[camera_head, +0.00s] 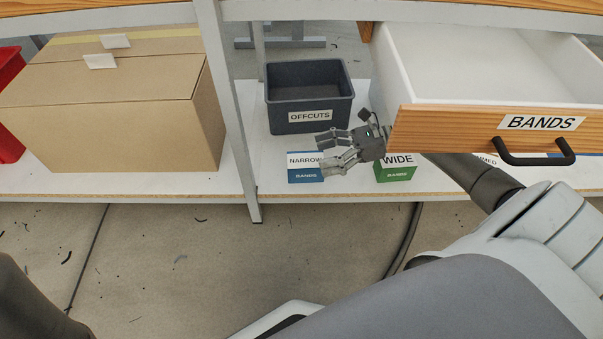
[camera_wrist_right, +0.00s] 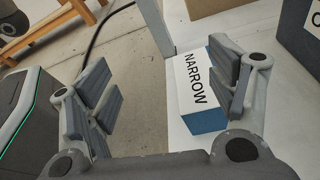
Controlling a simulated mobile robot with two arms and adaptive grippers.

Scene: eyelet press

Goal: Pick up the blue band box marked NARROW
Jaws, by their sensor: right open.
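The blue band box marked NARROW (camera_head: 306,171) stands on the lower white shelf near its front edge. My right gripper (camera_head: 331,148) is open just above and to the right of it in the head view, covering part of its top right. In the right wrist view the box (camera_wrist_right: 192,93) lies beside the right-hand finger, which overlaps its edge. I cannot tell whether the finger touches the box. My left gripper is out of view.
The green WIDE box (camera_head: 395,170) stands to the right on the same shelf. The grey OFFCUTS bin (camera_head: 309,100) is behind. The open BANDS drawer (camera_head: 480,131) overhangs my right arm. A shelf post (camera_head: 232,110) and a cardboard box (camera_head: 110,120) stand left.

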